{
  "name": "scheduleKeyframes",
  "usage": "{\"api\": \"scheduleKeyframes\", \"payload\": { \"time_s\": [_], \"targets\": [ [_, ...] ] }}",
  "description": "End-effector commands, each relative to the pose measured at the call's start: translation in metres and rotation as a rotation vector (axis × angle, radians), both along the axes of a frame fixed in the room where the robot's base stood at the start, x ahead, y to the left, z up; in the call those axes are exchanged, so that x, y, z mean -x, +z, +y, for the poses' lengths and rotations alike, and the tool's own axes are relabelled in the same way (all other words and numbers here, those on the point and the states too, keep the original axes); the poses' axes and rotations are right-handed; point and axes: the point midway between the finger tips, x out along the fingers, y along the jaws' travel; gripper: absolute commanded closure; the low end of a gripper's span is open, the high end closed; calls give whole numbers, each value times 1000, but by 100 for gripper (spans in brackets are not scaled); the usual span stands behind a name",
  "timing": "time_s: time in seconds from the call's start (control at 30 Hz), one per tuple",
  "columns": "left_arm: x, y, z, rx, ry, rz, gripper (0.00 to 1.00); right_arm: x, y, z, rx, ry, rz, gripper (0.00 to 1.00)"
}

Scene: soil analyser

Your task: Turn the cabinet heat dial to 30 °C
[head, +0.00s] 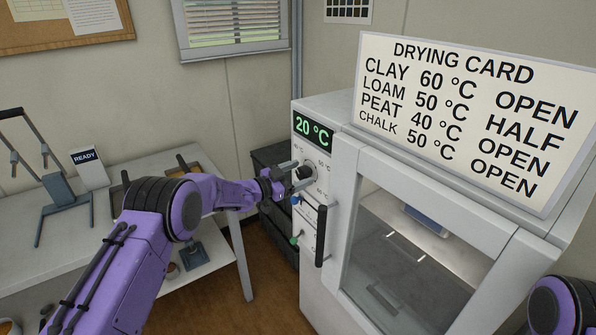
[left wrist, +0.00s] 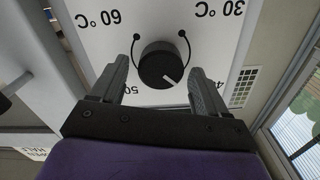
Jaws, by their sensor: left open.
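The drying cabinet (head: 335,140) has a green display (head: 313,131) reading 20 °C. Its round black heat dial (head: 307,171) is on the front panel below the display. In the left wrist view the dial (left wrist: 160,64) appears upside down, with 60 °C and 30 °C labels above and partly hidden 50 and 40-side labels below. Its white pointer line slants to the lower right there. My left gripper (left wrist: 163,75) is open, with one finger on each side of the dial; gaps show between the fingers and the knob. My right gripper is out of view.
A vertical black handle (head: 321,236) and small knobs (head: 294,240) are below the dial. A glass door (head: 400,260) is to the right. A drying card (head: 470,120) stands on top. A table (head: 235,200) is at left.

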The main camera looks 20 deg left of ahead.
Motion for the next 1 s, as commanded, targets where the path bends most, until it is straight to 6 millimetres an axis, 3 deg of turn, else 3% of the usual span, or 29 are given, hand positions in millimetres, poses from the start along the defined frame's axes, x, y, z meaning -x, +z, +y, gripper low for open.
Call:
{"api": "scheduleKeyframes", "payload": {
  "time_s": [0.27, 0.47, 1.0],
  "targets": [
    [-3, -1, -3, 0, 0, 0, 25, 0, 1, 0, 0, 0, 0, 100],
    [-3, -1, -2, 0, 1, 1, 81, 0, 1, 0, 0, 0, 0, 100],
    [-3, -2, -1, 113, 2, 90, 81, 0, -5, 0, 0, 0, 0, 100]
  ]
}}
